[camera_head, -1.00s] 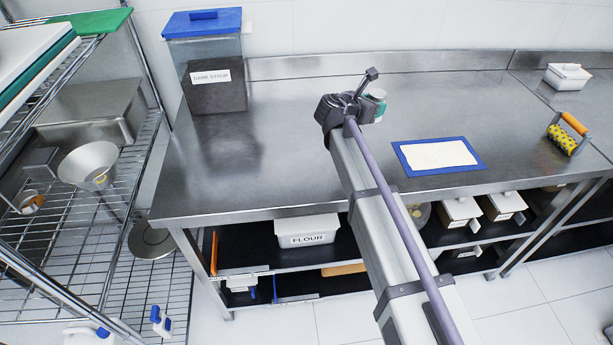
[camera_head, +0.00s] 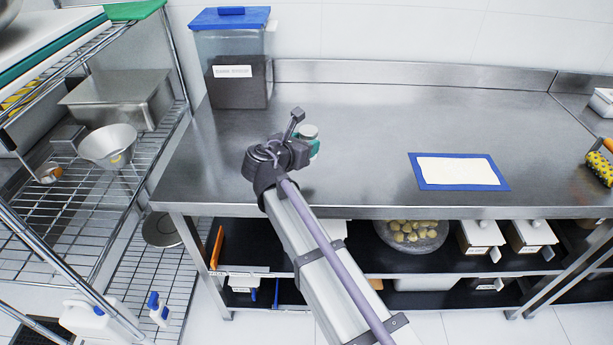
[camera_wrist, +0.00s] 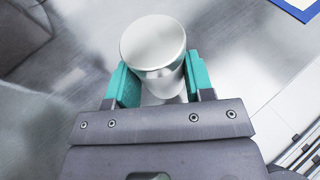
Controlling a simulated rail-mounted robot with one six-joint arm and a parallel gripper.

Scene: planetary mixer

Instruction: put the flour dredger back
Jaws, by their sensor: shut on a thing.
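The flour dredger (camera_wrist: 153,45) is a silvery metal shaker with a round domed top. In the wrist view it stands between the two teal fingers of my gripper (camera_wrist: 160,85), which is shut on it. In the head view my gripper (camera_head: 308,146) is over the left-middle part of the steel worktop (camera_head: 370,110), and the dredger's pale top (camera_head: 308,131) shows just above the teal fingers. Its lower part is hidden by the gripper. I cannot tell whether its base touches the worktop.
A blue-lidded clear bin (camera_head: 237,70) with dark contents stands at the worktop's back left. A blue-bordered white mat (camera_head: 458,171) lies to the right. A wire rack (camera_head: 110,200) with a metal funnel (camera_head: 108,146) stands on the left. The worktop's middle is clear.

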